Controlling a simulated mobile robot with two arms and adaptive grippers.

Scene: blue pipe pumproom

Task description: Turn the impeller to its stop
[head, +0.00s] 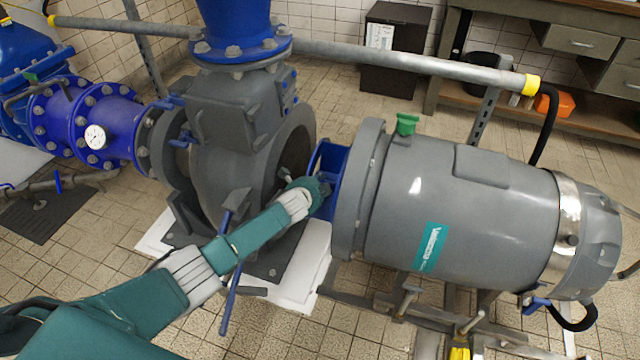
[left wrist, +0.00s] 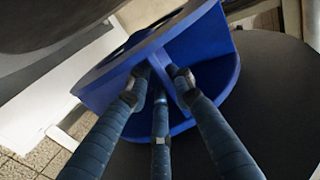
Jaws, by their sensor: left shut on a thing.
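The blue impeller (head: 333,160) sits between the dark grey pump casing (head: 215,165) and the large grey motor (head: 450,195). My left gripper (head: 322,188) reaches it from the front left and partly covers it. In the left wrist view, the fingers of my left gripper (left wrist: 160,85) are closed about a vane of the blue impeller (left wrist: 205,55), with fingers on either side of it. The impeller's far side and its stop are hidden. My right gripper is not in view.
A grey rail (head: 410,62) with yellow ends runs behind the pump. A blue-handled bar (head: 228,290) stands near my left forearm. A workbench (head: 575,65) and a dark cabinet (head: 395,48) stand at the back.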

